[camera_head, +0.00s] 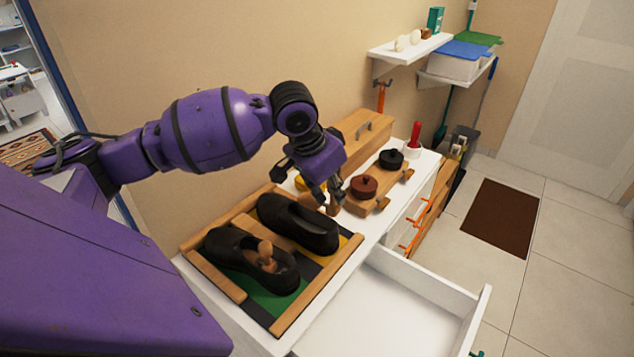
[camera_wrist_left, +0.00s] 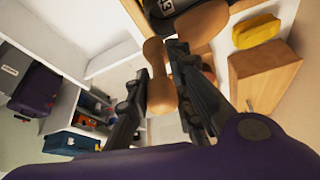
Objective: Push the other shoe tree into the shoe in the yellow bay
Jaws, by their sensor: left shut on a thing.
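The yellow bay (camera_head: 339,243) shows at that shoe's edge. The other black shoe (camera_head: 230,250) lies in the green bay (camera_head: 262,300) with a shoe tree (camera_head: 266,252) in it. My right gripper is out of view.
A wooden block with two round tins, one brown (camera_head: 364,187) and one black (camera_head: 391,159), stands right of the shoes. A wooden box (camera_head: 362,132) stands behind. A yellow object (camera_wrist_left: 256,31) is near the gripper. An open white drawer (camera_head: 400,300) juts out in front.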

